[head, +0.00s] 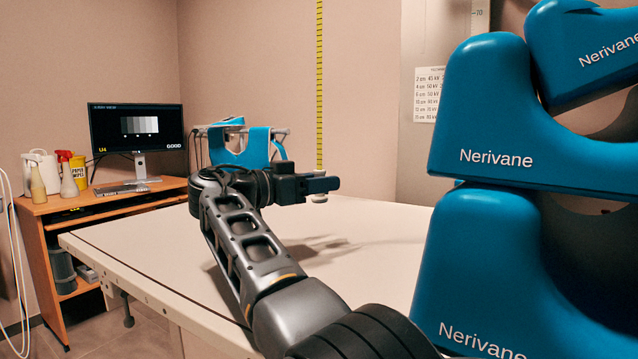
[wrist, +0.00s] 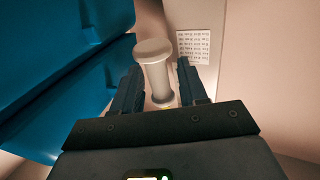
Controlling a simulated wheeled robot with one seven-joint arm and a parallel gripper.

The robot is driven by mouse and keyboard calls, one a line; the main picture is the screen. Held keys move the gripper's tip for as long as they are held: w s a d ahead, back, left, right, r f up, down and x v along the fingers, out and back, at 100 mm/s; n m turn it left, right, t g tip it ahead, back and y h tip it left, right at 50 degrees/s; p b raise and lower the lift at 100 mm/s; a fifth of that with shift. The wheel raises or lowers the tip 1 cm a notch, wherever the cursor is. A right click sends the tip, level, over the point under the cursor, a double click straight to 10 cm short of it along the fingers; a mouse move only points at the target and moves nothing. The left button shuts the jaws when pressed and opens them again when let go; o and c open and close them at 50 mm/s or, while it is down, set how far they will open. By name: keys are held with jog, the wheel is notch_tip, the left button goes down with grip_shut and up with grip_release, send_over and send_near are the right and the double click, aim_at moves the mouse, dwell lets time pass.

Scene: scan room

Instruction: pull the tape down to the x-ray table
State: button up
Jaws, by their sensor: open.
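The yellow measuring tape (head: 319,80) hangs straight down from above, over the x-ray table (head: 375,255). Its pale end knob (head: 319,198) shows just below my gripper (head: 322,185), a little above the table top. In the wrist view, the white knob with its wide round cap (wrist: 155,72) stands between the two dark fingers of my gripper (wrist: 158,85), with a small yellow bit at its foot. The fingers are open, with a gap visible on either side of the knob. In the head view, the fingers hide part of the tape.
Large blue Nerivane parts (head: 530,150) fill the right side, close to my arm. A blue cradle (head: 240,145) stands at the table's far end. A desk (head: 110,198) with a monitor (head: 137,127) and bottles is at the left. Much of the table top is clear.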

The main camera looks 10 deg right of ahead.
jog(key=v, duration=0.7)
jog(key=shift+a, duration=0.35)
jog(key=shift+s, duration=0.1)
